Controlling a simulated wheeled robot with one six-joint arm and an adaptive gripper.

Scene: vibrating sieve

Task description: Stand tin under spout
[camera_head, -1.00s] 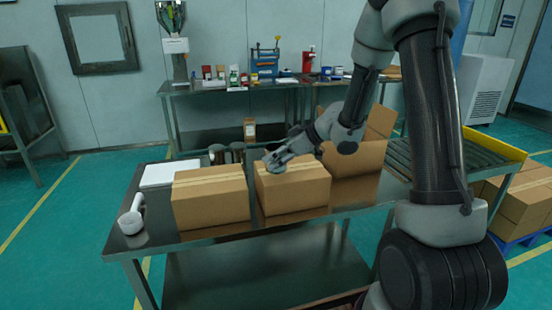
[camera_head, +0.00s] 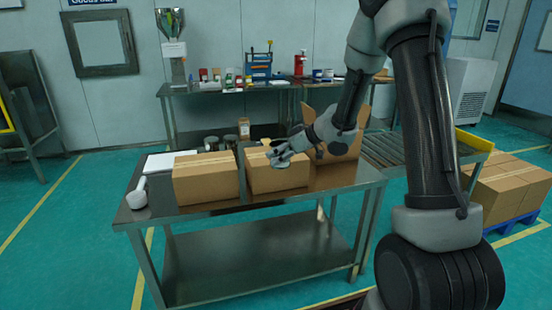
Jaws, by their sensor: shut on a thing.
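My gripper (camera_head: 275,156) hangs over the middle closed carton (camera_head: 276,180) on the front steel table. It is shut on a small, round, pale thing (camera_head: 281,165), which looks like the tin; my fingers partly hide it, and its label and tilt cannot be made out. Whether it touches the carton top is not clear. A tall steel hopper-like device (camera_head: 173,45) with a white label stands on the back bench at the left. I cannot clearly make out a spout.
The front table (camera_head: 255,213) also bears a left carton (camera_head: 206,180), an open carton (camera_head: 335,145), several dark jars (camera_head: 212,143), a white sheet (camera_head: 165,162) and a white scoop-like thing (camera_head: 137,195). A roller conveyor (camera_head: 395,150) adjoins at right. Green floor at left is clear.

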